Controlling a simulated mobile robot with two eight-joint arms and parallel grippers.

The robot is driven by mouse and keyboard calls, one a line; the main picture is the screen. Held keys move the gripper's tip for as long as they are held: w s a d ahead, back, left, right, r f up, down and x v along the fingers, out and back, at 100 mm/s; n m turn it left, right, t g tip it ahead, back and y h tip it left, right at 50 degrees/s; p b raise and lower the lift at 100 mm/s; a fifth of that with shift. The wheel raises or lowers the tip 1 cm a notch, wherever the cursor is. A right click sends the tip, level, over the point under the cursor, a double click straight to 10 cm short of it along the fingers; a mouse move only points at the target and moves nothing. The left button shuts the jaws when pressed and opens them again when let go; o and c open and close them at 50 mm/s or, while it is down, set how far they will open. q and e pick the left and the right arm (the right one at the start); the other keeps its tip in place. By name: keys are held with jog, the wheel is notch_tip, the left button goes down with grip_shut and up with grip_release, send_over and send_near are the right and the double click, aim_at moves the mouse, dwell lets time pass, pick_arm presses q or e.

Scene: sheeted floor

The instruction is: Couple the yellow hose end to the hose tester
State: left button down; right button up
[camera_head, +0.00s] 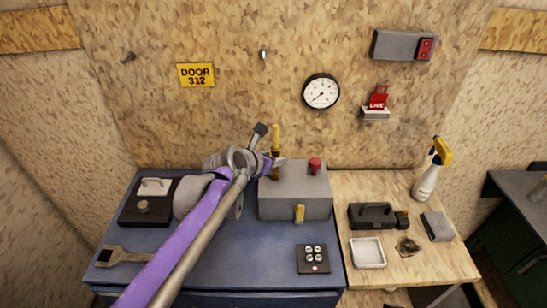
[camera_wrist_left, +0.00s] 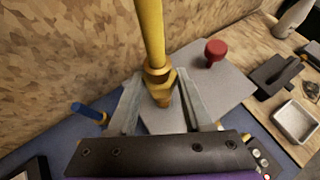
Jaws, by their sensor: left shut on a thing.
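The hose tester is a grey box (camera_head: 300,196) on the blue bench top, with a red knob (camera_head: 315,165) on top and a short yellow fitting (camera_head: 299,214) on its front. My left gripper (camera_head: 274,170) is at the tester's back left top edge, shut on the yellow hose end (camera_wrist_left: 158,75). The hose end stands roughly upright, its brass-coloured tip pointing down between the fingers. In the left wrist view the tip is over the grey top (camera_wrist_left: 185,85); I cannot tell whether it touches or sits in a port. My right gripper is not in view.
A blue-ended piece (camera_wrist_left: 88,112) lies left of the fingers in the wrist view. A white tray (camera_head: 368,253) and spray bottle (camera_head: 429,178) stand right.

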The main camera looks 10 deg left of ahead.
pick_arm(q)
jog(key=shift+f+b, duration=0.65)
jog(key=shift+f, duration=0.55)
jog(key=shift+c, duration=1.2)
grip_release()
